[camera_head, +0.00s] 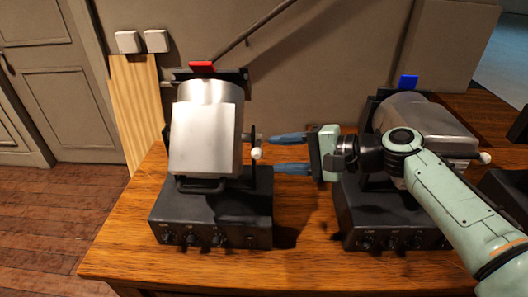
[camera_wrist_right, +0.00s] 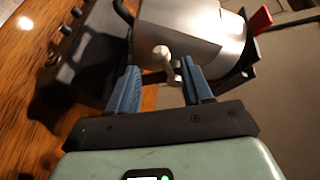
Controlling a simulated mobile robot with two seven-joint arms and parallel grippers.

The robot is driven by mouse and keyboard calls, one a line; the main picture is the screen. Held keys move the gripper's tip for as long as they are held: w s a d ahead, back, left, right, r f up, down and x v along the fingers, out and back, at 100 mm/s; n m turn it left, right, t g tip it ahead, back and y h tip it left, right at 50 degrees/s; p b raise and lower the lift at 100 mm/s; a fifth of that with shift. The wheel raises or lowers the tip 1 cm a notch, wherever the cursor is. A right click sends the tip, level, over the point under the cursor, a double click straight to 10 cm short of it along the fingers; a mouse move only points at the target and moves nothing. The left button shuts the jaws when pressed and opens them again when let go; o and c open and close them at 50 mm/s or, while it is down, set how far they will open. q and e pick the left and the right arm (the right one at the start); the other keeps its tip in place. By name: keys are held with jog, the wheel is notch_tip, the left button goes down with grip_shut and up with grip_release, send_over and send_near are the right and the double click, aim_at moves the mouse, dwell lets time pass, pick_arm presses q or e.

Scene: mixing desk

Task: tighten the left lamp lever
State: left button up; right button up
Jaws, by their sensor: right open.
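The left lamp (camera_head: 205,130) has a silver housing with a red tab on top and stands on a black control box. Its lever (camera_head: 256,153), with a white knob, is on the lamp's right side. In the wrist view the lever (camera_wrist_right: 164,58) shows between and just beyond the fingertips. My right gripper (camera_head: 290,153) is open and points left at the lever, its fingertips a little to the right of the knob. In the wrist view the blue fingers (camera_wrist_right: 160,82) are apart with nothing held. My left gripper is not in view.
A second lamp (camera_head: 440,122) with a blue tab stands at the right, partly hidden by my right arm. The wooden desk (camera_head: 295,265) is clear in front of and between the boxes. A wall stands behind.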

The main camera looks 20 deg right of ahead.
jog(key=v, duration=0.7)
jog(key=shift+p, duration=0.35)
